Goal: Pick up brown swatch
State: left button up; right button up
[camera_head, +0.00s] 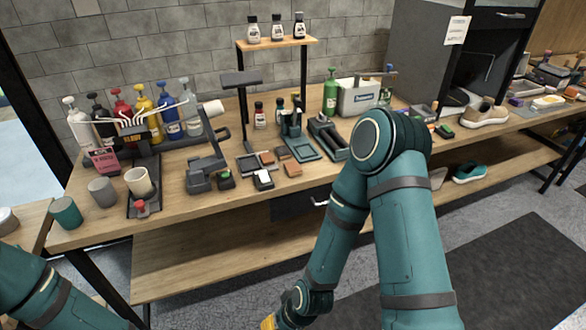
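Several small brown to tan blocks lie on the wooden workbench (250,205), beside a dark tray. They include an orange-brown one (293,169), a reddish-brown one (267,157) and a darker brown one (283,153). They look like swatches, but I cannot tell which is the brown swatch. My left arm shows only at the lower left, with its gripper out of frame. My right arm bends over the bench's right part and runs down to the bottom edge. A small yellow piece shows at its wrist end; the fingers are cut off below the picture.
Cups (102,191), pump bottles (144,121) and a grey machine (205,165) fill the bench's left side. A small shelf (278,45) holds little bottles behind the blocks. A white box (358,97) and a tan sneaker (484,112) stand to the right. The front bench strip is fairly clear.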

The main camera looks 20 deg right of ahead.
aim_at(292, 167)
jog(key=l+u, duration=0.15)
jog(key=u, duration=0.2)
jog(key=l+u, duration=0.15)
jog(key=u, duration=0.2)
jog(key=l+u, duration=0.2)
jog(key=u, duration=0.15)
jog(key=l+u, duration=0.25)
jog(key=l, duration=0.2)
jog(key=k+l+u, duration=0.2)
jog(key=l, duration=0.25)
jog(key=i, duration=0.05)
